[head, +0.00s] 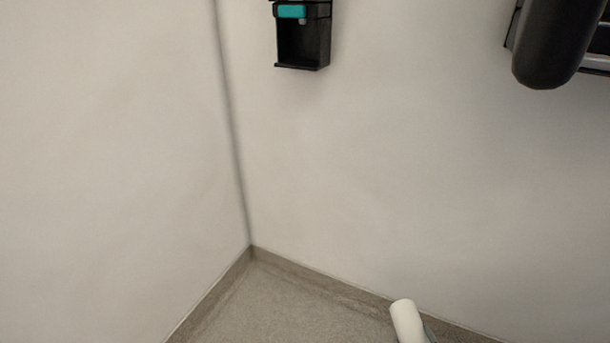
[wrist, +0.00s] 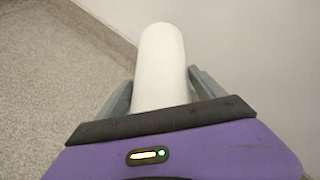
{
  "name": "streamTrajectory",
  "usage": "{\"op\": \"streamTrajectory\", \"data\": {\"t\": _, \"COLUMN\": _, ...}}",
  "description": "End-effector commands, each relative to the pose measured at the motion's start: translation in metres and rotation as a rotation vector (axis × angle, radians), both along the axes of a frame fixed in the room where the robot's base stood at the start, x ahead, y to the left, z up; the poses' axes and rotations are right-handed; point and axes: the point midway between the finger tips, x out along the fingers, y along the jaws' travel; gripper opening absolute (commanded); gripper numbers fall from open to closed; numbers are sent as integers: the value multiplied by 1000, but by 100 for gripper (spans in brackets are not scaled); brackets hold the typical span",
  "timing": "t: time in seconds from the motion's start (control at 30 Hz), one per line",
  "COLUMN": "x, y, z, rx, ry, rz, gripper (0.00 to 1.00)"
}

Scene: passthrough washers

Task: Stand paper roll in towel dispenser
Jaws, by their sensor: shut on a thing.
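The white paper roll (wrist: 160,55) is a smooth cylinder pointing away from the wrist camera between the two grey fingers of my gripper (wrist: 162,84). The gripper is shut on it. In the head view the roll (head: 407,321) shows at the bottom edge, tilted, low and in front of the wall.
A black wall unit with a teal part (head: 301,40) hangs at the top, open in front, probably a soap dispenser. Two pale walls meet in a corner at left. The speckled grey floor (head: 290,310) and the wall between the fixtures are clear.

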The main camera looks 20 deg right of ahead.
Motion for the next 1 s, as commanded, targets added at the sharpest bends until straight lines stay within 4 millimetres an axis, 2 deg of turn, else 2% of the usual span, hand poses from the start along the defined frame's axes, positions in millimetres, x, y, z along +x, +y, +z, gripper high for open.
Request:
{"op": "streamTrajectory", "data": {"t": 0.17, "x": 32, "y": 33, "z": 29, "rx": -4, "ry": -6, "rz": 126, "gripper": 9}}
{"op": "streamTrajectory", "data": {"t": 0.27, "x": 52, "y": 62, "z": 53, "rx": -3, "ry": -7, "rz": 223, "gripper": 9}}
{"op": "streamTrajectory", "data": {"t": 0.4, "x": 75, "y": 104, "z": 89, "rx": -4, "ry": -7, "rz": 352, "gripper": 9}}
{"op": "streamTrajectory", "data": {"t": 0.6, "x": 95, "y": 158, "z": 147, "rx": -6, "ry": -6, "rz": 495, "gripper": 9}}
{"op": "streamTrajectory", "data": {"t": 0.73, "x": 102, "y": 178, "z": 174, "rx": -5, "ry": -4, "rz": 539, "gripper": 9}}
{"op": "streamTrajectory", "data": {"t": 0.87, "x": 105, "y": 189, "z": 184, "rx": 2, "ry": 1, "rz": 554, "gripper": 9}}
{"op": "streamTrajectory", "data": {"t": 1.0, "x": 100, "y": 192, "z": 198, "rx": -10, "ry": 2, "rz": 547, "gripper": 9}}
